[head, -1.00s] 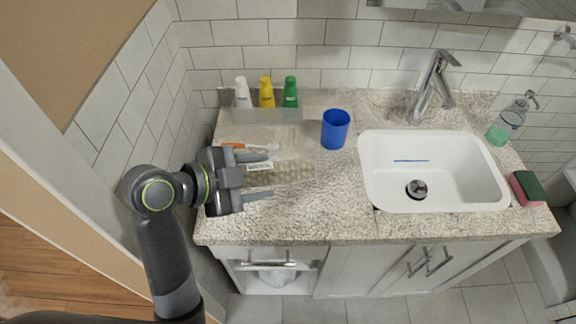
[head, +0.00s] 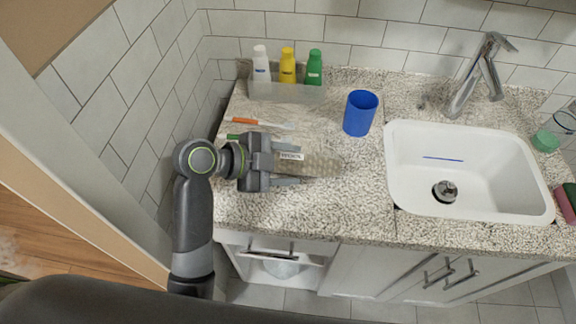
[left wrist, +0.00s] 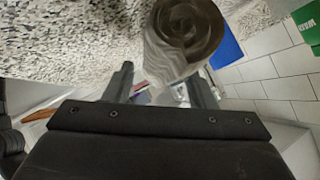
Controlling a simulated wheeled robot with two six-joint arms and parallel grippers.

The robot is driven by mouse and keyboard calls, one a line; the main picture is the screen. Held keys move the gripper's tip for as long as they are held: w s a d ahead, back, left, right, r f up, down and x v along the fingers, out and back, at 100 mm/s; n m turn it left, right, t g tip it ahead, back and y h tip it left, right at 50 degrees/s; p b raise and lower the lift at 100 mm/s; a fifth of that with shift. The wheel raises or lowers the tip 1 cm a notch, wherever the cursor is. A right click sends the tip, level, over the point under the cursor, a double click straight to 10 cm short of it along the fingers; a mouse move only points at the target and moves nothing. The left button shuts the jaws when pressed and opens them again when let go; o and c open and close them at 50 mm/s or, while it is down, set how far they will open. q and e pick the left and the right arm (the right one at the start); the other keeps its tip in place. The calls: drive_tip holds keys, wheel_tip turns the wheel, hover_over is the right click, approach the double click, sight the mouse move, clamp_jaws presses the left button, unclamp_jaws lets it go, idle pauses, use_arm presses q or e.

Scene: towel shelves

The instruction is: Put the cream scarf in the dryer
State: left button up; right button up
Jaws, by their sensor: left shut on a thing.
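My left gripper (head: 300,167) reaches in from the left and is shut on the roll, one finger on each side. The gripper hides part of the roll. No dryer shows in these frames. My right gripper is not in view.
A blue cup (head: 360,112) stands right of the roll. White, yellow and green bottles (head: 314,68) stand in a clear tray behind. An orange toothbrush (head: 246,121) lies behind the gripper. The white sink (head: 405,178) and faucet (head: 484,75) are right.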

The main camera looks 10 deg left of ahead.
use_arm(q)
drive_tip(key=shift+f, duration=0.7)
drive_tip(key=o, duration=1.1)
